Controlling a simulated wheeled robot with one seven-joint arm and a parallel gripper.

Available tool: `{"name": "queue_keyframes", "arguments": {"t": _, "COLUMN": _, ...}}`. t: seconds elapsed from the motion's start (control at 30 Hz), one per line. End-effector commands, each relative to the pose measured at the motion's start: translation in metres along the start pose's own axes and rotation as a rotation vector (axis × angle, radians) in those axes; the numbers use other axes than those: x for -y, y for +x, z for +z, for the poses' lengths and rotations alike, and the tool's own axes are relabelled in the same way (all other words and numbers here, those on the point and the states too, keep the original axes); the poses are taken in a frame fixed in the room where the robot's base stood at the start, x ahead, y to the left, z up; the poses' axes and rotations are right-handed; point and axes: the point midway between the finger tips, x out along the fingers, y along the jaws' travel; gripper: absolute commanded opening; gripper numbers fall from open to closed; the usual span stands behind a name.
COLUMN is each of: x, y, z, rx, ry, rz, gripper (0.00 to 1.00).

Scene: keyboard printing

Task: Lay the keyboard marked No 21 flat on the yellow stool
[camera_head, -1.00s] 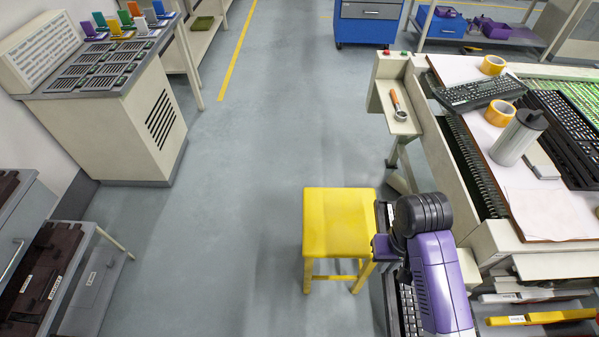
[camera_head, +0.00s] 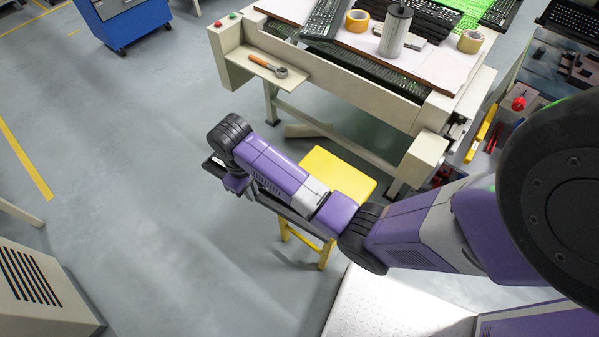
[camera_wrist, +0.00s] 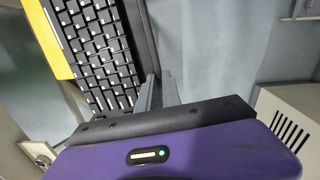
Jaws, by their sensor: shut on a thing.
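The keyboard (camera_wrist: 97,52), black with dark keys, is held at its edge between the fingers of my gripper (camera_wrist: 160,92) in the wrist view. Its No 21 mark is not readable here. The yellow stool (camera_head: 337,172) stands under and behind my forearm in the head view. A yellow strip of the stool (camera_wrist: 48,45) shows along the keyboard's left side in the wrist view. In the head view my gripper (camera_head: 222,172) is left of the stool, and my arm hides most of the keyboard. I cannot tell whether the keyboard touches the seat.
A long cream bench (camera_head: 345,85) with keyboards, tape rolls and a grey canister (camera_head: 396,32) stands behind the stool. Its side shelf (camera_head: 262,66) holds an orange-handled tool. A cream cabinet (camera_head: 45,290) is at lower left. Floor left of the stool is clear.

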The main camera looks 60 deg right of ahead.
Motion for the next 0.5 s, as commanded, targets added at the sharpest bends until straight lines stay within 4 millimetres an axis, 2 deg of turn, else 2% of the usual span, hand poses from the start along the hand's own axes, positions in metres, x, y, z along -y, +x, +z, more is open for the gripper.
{"name": "queue_keyframes", "arguments": {"t": 0.03, "x": -0.027, "y": 0.011, "z": 0.005, "rx": 0.010, "ry": 0.027, "rz": 0.000, "gripper": 0.00}}
{"name": "queue_keyframes", "arguments": {"t": 0.2, "x": -0.102, "y": 0.043, "z": 0.032, "rx": 0.037, "ry": 0.076, "rz": 0.002, "gripper": 0.00}}
{"name": "queue_keyframes", "arguments": {"t": 0.33, "x": -0.144, "y": 0.065, "z": 0.057, "rx": 0.055, "ry": 0.103, "rz": -0.002, "gripper": 0.00}}
{"name": "queue_keyframes", "arguments": {"t": 0.5, "x": -0.176, "y": 0.083, "z": 0.083, "rx": 0.070, "ry": 0.120, "rz": -0.009, "gripper": 0.00}}
